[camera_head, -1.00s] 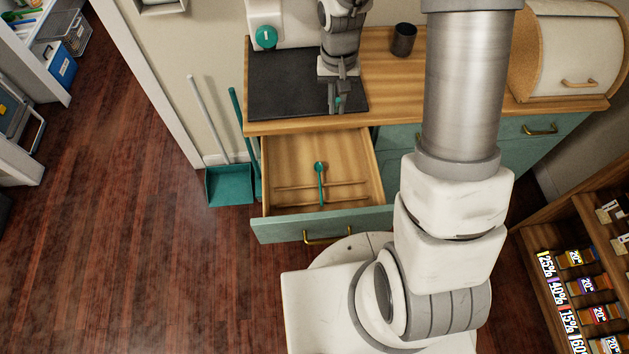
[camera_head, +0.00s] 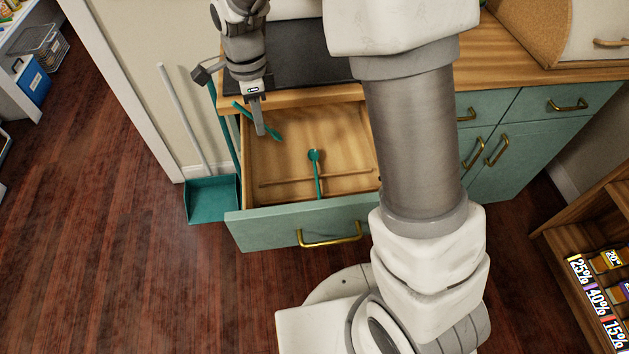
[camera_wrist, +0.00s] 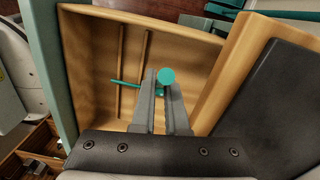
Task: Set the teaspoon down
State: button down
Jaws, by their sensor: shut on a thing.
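My gripper (camera_head: 260,128) is over the back left part of the open drawer, pointing down. It is shut on a teal teaspoon (camera_head: 274,133), which slants down to the right through the fingers. In the wrist view the teaspoon's round teal end (camera_wrist: 167,75) shows at the fingertips (camera_wrist: 164,84); the rest of it is hard to make out there. A second teal spoon (camera_head: 316,174) lies in the drawer across its thin dividers, and its handle also shows in the wrist view (camera_wrist: 124,83).
The open drawer (camera_head: 275,218) has a teal front with a brass handle and bare wood to the left and right of the lying spoon. The counter edge (camera_head: 300,97) and a dark mat (camera_head: 310,60) are behind it. A teal dustpan (camera_head: 212,200) stands left.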

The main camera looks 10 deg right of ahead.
jog(key=shift+a+f+m+b, duration=0.3)
jog(key=shift+a+f+m, duration=0.1)
jog(key=shift+f, duration=0.15)
notch_tip(320, 180, down, 10)
jog(key=b, duration=0.3)
jog(key=shift+r, duration=0.15)
jog(key=shift+s+f, duration=0.1)
jog(key=shift+f, duration=0.1)
jog(key=c, duration=0.9)
grip_release()
jog(key=shift+c, duration=0.2)
jog(key=shift+r, duration=0.1)
